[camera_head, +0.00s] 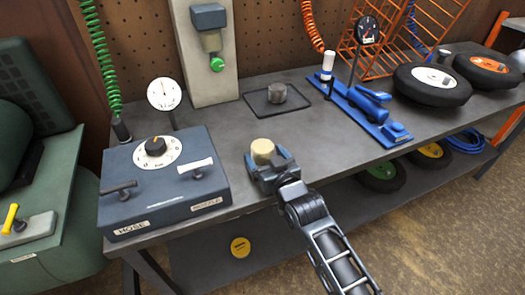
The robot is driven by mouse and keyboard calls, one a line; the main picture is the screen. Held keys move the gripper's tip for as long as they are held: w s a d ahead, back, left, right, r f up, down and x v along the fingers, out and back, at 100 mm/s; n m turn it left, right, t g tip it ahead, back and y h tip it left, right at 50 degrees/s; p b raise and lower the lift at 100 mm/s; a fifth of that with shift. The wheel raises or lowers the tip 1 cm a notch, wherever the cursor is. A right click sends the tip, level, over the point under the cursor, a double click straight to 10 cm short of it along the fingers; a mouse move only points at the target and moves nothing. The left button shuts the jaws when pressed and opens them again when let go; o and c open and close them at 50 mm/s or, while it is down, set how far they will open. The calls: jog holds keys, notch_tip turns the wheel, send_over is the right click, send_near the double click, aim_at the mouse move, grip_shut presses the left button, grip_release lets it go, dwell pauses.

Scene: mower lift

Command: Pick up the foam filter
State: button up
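A tan, foam-like cylinder (263,149), which looks like the foam filter, is right at my gripper (262,163) near the front edge of the workbench. Its top and upper side show; its lower part is hidden by the gripper. I cannot tell whether the fingers touch it or only stand around it, nor whether it rests on the bench. A darker grey-brown cylinder (278,92) stands on a thin black tray (256,101) further back.
A blue-grey control box (165,205) with a dial stands left of my gripper. A blue tool stand (375,118) and wheels (433,84) are on the right. The grey bench top (335,150) is clear right of my gripper. A yellow disc (240,247) is on the lower shelf.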

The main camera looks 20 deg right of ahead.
jog(key=c, duration=1)
jog(key=shift+o, duration=0.2)
